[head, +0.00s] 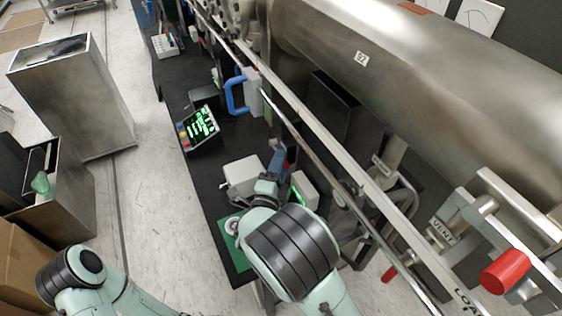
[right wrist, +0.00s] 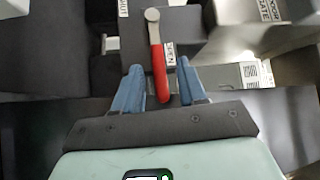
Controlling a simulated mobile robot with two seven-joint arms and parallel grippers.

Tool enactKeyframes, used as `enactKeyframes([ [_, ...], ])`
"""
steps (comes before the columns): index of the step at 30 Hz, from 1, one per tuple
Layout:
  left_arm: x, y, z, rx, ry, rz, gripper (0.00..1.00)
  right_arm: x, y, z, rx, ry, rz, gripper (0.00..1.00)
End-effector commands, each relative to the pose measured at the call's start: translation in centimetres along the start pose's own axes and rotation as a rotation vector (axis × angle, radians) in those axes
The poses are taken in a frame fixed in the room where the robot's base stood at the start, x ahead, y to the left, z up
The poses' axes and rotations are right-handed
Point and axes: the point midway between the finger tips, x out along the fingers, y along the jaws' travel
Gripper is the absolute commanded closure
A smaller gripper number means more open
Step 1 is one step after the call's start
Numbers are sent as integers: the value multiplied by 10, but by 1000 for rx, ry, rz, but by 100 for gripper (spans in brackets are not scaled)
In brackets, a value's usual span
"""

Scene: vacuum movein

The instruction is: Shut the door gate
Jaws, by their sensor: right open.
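A red-handled lever (right wrist: 158,68) with a grey pivot end shows in the right wrist view, hanging downward beside a label that seems to read "OPEN". My right gripper (right wrist: 159,75) is open, with one blue finger on each side of the red handle. I cannot tell whether the fingers touch it. In the head view my right gripper (head: 279,158) reaches over the black bench, beside white boxes, and the lever is mostly hidden there. A partly cut-off label reading "GATE" is on a grey block (right wrist: 268,35). My left gripper is not in view.
A large steel cylinder (head: 420,60) and a long rail (head: 330,135) run along the right. A blue handle (head: 232,95) and a lit control panel (head: 200,127) are farther along the bench. A metal cabinet (head: 75,100) stands left, with floor between.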

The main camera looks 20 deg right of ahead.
Motion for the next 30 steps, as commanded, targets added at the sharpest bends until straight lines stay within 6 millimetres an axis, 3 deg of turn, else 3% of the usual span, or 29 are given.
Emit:
enactKeyframes([
  [11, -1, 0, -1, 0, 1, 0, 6, 6, 1, 0, -1, 0, 0, 59],
  [15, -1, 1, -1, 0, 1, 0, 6, 6, 1, 0, -1, 1, 0, 100],
  [30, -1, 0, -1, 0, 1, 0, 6, 5, 9, 2, 61, 19, -68, 100],
])
